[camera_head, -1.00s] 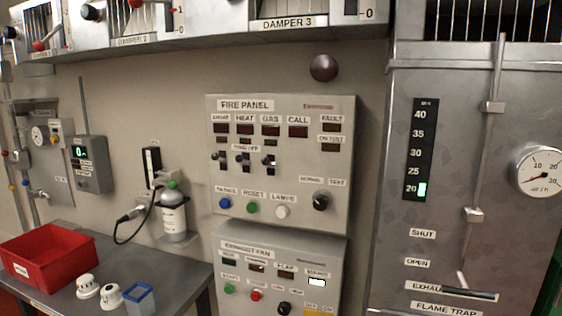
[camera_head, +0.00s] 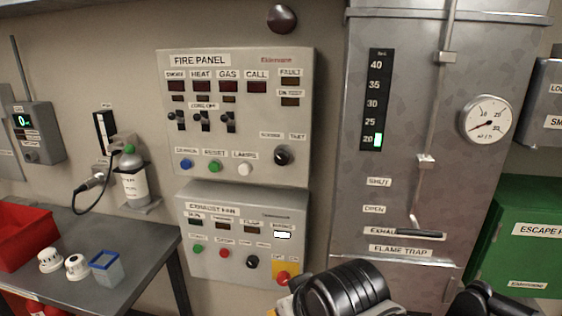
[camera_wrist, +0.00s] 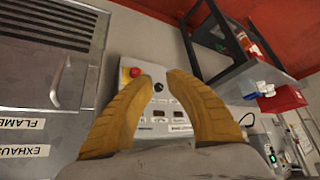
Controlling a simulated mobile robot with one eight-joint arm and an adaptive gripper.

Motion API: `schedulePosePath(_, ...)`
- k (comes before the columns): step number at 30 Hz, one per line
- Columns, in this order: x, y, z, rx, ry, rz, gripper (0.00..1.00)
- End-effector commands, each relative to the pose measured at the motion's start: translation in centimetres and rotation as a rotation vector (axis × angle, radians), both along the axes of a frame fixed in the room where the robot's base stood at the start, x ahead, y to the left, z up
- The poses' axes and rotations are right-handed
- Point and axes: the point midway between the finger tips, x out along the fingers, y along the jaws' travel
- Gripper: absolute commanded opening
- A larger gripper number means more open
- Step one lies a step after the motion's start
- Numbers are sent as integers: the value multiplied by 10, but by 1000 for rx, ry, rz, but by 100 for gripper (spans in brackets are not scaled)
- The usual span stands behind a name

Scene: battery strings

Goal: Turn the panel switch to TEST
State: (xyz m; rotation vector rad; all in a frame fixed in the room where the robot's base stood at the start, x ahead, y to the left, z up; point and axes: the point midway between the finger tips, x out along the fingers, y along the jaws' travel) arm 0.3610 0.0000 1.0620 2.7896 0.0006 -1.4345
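The FIRE PANEL (camera_head: 236,116) is a grey box on the wall in the head view. Its panel switch (camera_head: 283,156) is a black rotary knob at the lower right, with a NORMAL label above left and a TEST label above right. I cannot tell clearly which way its pointer faces. My gripper (camera_wrist: 158,75) shows in the wrist view as two yellow fingers, spread apart with nothing between them. Beyond the fingertips is the exhaust fan panel with a red button (camera_wrist: 136,72) and a black knob (camera_wrist: 158,87). The gripper appears apart from the panels.
The EXHAUST FAN panel (camera_head: 240,236) hangs just below the fire panel. A metal duct with a gauge (camera_head: 487,119) and lever stands right. A table (camera_head: 122,254) at lower left holds a red bin (camera_head: 22,236). A bottle (camera_head: 131,184) sits on a wall bracket.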

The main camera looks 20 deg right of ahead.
Motion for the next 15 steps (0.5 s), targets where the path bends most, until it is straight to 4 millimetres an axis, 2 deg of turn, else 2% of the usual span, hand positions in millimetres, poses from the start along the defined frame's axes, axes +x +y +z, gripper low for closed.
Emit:
schedulePosePath(1, 2, -1, 2, -19, 0, 13, 34)
schedulePosePath(3, 9, -8, 6, -99, -1, 67, 54)
schedulePosePath(5, 20, -19, 13, -230, 2, 154, 54)
schedulePosePath(8, 48, -44, 32, -569, 25, 374, 54)
schedulePosePath(12, 98, -75, 71, -1161, 137, 744, 54)
schedulePosePath(15, 131, -84, 105, -1580, 281, 984, 54)
